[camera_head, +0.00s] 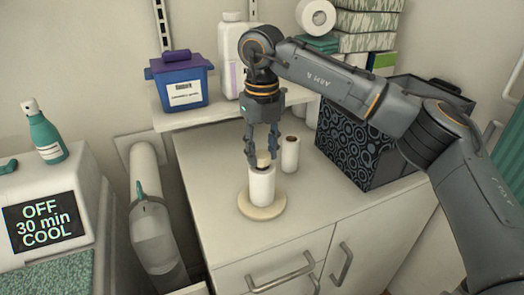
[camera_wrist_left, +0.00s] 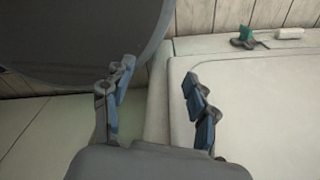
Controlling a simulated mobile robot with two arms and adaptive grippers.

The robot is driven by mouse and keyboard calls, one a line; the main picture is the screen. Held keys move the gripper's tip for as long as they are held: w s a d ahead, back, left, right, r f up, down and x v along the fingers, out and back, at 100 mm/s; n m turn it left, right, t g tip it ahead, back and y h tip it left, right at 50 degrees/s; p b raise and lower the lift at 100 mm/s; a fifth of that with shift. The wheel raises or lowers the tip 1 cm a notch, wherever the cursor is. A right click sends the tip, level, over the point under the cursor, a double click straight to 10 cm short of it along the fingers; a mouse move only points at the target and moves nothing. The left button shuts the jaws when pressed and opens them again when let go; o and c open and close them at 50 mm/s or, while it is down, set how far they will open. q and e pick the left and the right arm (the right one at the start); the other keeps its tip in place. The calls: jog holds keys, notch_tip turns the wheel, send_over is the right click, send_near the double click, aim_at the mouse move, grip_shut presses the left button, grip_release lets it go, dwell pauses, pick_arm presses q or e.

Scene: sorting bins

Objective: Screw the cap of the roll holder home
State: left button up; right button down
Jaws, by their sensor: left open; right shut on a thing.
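The roll holder has a round pale wooden base (camera_head: 262,211) on the white counter. A white paper roll (camera_head: 262,188) stands upright on it. My right gripper (camera_head: 263,160) points down over the top of the roll and is shut on the small pale cap (camera_head: 264,157). The fingers partly hide the cap. I cannot tell whether the cap is turned on the holder's post or only resting there. My left gripper shows only in the left wrist view (camera_wrist_left: 155,85); it is open and empty, away from the holder.
A second roll (camera_head: 290,153) stands just right and behind. A black patterned box (camera_head: 352,145) stands on the counter's right. A blue bin (camera_head: 182,82) and white bottle (camera_head: 231,60) are on the shelf behind. The counter's front left is clear.

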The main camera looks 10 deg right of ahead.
jog(key=shift+s+f+m, duration=0.1)
jog(key=shift+f+m, duration=0.15)
jog(key=shift+m, duration=0.65)
jog(key=c, duration=0.9)
grip_release()
jog(key=shift+o, duration=0.5)
jog(key=shift+r, duration=0.15)
jog(key=shift+r, duration=0.1)
